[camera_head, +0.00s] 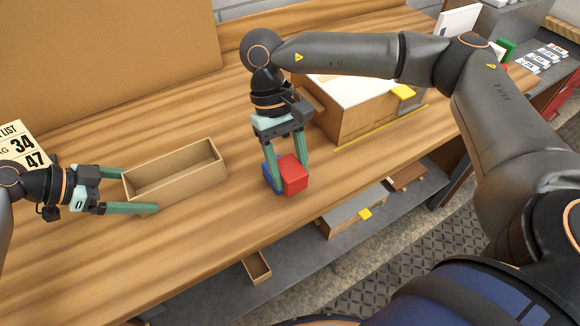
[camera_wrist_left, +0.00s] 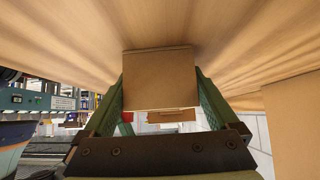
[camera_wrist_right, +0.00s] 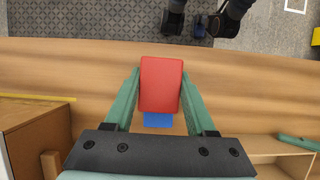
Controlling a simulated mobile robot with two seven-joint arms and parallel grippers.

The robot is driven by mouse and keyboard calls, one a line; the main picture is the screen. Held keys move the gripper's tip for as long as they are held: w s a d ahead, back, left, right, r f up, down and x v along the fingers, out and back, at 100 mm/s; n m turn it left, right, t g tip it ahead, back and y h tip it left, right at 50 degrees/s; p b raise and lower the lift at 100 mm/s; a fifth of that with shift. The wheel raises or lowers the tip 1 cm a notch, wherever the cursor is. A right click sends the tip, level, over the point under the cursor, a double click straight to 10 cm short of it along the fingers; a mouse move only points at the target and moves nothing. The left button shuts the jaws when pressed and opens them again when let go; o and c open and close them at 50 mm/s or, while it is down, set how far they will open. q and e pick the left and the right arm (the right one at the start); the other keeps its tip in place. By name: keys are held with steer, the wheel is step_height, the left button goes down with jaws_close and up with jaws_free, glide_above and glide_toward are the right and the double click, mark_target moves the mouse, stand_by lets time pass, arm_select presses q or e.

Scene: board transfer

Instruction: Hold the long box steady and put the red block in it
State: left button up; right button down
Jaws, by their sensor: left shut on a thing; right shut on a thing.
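The long box (camera_head: 178,188) is an open brown carton on the wooden table, left of centre. My left gripper (camera_head: 140,190) is shut on its left end, one finger on each side; the box end also fills the space between the fingers in the left wrist view (camera_wrist_left: 158,80). The red block (camera_head: 293,174) is right of the box. My right gripper (camera_head: 288,172) points down and is shut on the red block, which also shows between its fingers in the right wrist view (camera_wrist_right: 161,84). The box looks empty, though part of its floor is hidden.
A blue block (camera_head: 271,180) is right beside the red one, partly hidden; it also shows in the right wrist view (camera_wrist_right: 158,120). A larger wooden case (camera_head: 350,124) with a white top stands behind right. The table between long box and blocks is clear.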

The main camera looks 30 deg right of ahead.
steer(key=w+a+r+m+t+y, duration=0.2)
steer(key=w+a+r+m, duration=0.1)
steer(key=w+a+m, duration=0.5)
steer(key=w+a+r+m+t+y, duration=0.2)
steer(key=w+a+r+m+y, duration=0.15)
steer(key=w+a+m, duration=0.5)
steer(key=shift+m+h, duration=0.45)
steer(key=shift+m, duration=0.2)
steer(key=shift+s+d+f, duration=0.55)
steer(key=shift+s+f, duration=0.15)
steer(key=shift+f, duration=0.2)
steer(key=shift+s+d+f, duration=0.5)
steer(key=shift+s+f, duration=0.2)
steer(key=shift+f, duration=0.2)
steer(key=shift+f, duration=0.25)
steer(key=shift+c, duration=0.7)
jaws_free()
